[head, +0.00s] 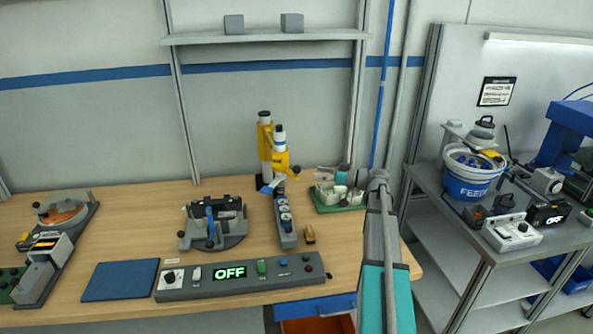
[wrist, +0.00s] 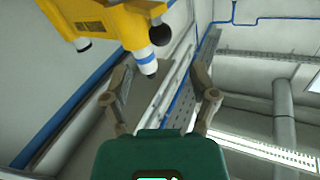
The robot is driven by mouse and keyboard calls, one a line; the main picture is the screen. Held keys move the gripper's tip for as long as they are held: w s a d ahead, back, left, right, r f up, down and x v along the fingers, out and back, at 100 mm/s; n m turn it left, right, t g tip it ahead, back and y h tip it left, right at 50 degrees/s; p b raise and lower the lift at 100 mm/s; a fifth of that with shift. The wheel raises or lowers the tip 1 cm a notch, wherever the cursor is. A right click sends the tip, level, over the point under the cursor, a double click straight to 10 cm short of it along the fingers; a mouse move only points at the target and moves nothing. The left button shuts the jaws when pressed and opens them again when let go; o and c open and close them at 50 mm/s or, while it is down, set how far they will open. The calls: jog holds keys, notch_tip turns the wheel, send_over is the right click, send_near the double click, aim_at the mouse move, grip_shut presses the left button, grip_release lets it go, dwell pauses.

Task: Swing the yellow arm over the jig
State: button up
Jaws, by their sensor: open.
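The yellow arm (head: 280,158) is on a yellow post (head: 265,145) with a black cap at the back of the bench. Its head, with a white and blue top, is above the rear of a grey strip, right of the jig (head: 213,224). The jig is a grey round fixture with dark clamps and a blue part. My gripper (head: 322,175) is right of the yellow arm, apart from it. In the wrist view my gripper (wrist: 164,96) is open and empty. The yellow arm (wrist: 105,22) fills the upper left there, with a black ball knob (wrist: 159,34).
The grey strip (head: 287,238) holds several round parts. A green tray (head: 340,208) of white pieces is under my wrist. A control box (head: 240,278) reading OFF and a blue mat (head: 120,281) are in front. A shelf (head: 265,37) hangs above.

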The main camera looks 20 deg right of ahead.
aim_at(297, 169)
jog(key=shift+x, duration=3.95)
jog(key=shift+d, duration=0.1)
grip_shut()
